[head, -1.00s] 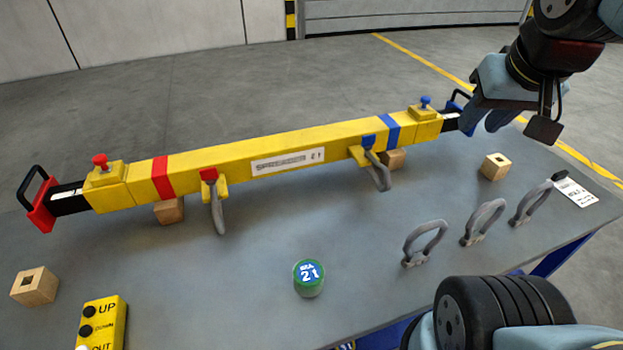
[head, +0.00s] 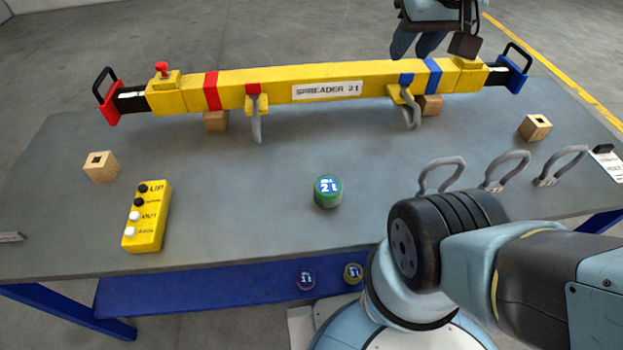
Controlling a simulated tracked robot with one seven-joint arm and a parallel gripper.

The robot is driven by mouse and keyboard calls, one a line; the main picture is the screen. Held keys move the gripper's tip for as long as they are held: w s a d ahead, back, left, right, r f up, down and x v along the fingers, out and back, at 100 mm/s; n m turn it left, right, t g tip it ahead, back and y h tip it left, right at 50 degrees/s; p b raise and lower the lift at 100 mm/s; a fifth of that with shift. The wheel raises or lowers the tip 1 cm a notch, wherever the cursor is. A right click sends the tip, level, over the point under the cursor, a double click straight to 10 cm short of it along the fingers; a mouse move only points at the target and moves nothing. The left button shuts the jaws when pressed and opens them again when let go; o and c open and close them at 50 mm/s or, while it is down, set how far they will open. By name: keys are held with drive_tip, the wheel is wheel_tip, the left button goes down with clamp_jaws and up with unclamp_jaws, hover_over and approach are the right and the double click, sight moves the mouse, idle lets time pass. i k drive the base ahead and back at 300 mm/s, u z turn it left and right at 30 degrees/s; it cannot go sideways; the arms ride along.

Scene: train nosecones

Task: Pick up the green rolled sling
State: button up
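The green rolled sling (head: 327,199) stands on the grey table, near its front edge and right of the middle. It is a short green roll with a blue and white label marked "2t" on top. Nothing touches it. My gripper (head: 418,48) is at the top of the head view, at the far side of the table by the right part of the yellow spreader beam. It is well apart from the sling. Its fingers are partly cut off and dark, and the gap between them is hard to judge.
The yellow spreader beam (head: 300,88) lies across the back of the table on wooden blocks. A yellow control box (head: 147,216) lies front left. Several grey shackles (head: 505,171) stand at the right. Two more rolls (head: 306,279) (head: 353,273) sit on the blue lower shelf. The table around the sling is clear.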

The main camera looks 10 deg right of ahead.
sight(328, 189)
drive_tip(key=u, duration=0.5)
drive_tip(key=k, duration=0.5)
drive_tip(key=z, duration=0.7)
drive_tip(key=k, duration=0.85)
drive_tip(key=z, duration=0.45)
drive_tip(key=i, duration=0.5)
drive_tip(key=u, duration=0.1)
